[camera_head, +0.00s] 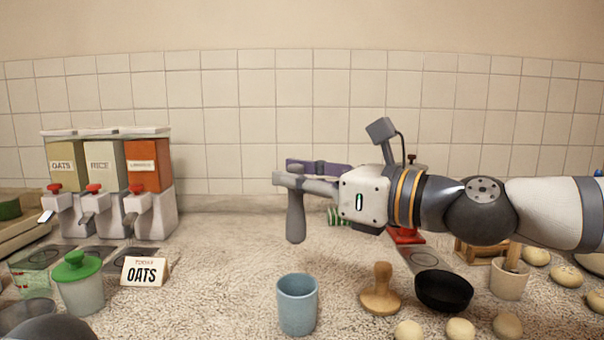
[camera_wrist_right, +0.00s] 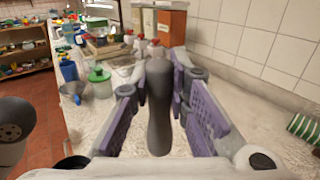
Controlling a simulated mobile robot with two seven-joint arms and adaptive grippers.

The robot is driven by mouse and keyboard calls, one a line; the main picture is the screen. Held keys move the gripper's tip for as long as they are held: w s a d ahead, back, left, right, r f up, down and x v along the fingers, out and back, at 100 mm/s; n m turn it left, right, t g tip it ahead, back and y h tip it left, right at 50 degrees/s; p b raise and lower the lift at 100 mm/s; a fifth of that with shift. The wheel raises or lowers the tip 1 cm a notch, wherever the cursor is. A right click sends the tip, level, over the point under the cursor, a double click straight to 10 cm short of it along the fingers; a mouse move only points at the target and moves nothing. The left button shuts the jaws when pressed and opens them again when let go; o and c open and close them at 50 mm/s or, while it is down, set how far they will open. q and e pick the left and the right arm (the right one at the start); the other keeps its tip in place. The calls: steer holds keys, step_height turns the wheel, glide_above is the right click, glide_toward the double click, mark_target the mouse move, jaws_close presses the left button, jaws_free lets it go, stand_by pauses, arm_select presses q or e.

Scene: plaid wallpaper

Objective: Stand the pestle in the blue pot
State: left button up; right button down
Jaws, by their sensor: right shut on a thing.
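The grey pestle (camera_head: 296,218) hangs upright from my right gripper (camera_head: 298,176), thick end down. It is above the counter, and in the head view its lower end is above the rim of the blue pot (camera_head: 297,304). The two are apart; how far in depth I cannot tell. The pot stands upright at the front middle of the counter. In the right wrist view the pestle (camera_wrist_right: 160,105) is between the purple-padded fingers, which are shut on it. The pot does not show clearly there. My left gripper is not in view.
Dispensers (camera_head: 110,185), a green-lidded jar (camera_head: 81,283) and an OATS card (camera_head: 145,271) stand left. A wooden stamp (camera_head: 381,290), a black bowl (camera_head: 443,290), a beige cup (camera_head: 509,280) and several dough balls are right.

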step_height(320, 180, down, 9)
steer(key=b, duration=0.3)
steer(key=shift+w, duration=0.15)
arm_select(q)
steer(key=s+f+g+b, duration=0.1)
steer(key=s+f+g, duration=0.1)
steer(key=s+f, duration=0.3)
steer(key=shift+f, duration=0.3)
arm_select(e)
steer(key=shift+f, duration=1.2)
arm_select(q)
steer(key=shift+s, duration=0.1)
arm_select(e)
steer(key=c, duration=1.4)
jaws_free()
steer(key=shift+c, duration=0.2)
glide_toward(298, 237)
steer(key=f, duration=0.1)
steer(key=d+f, duration=0.1)
steer(key=f, duration=0.1)
steer(key=shift+w+d, duration=0.1)
steer(key=shift+d, duration=0.15)
steer(key=shift+f, duration=0.15)
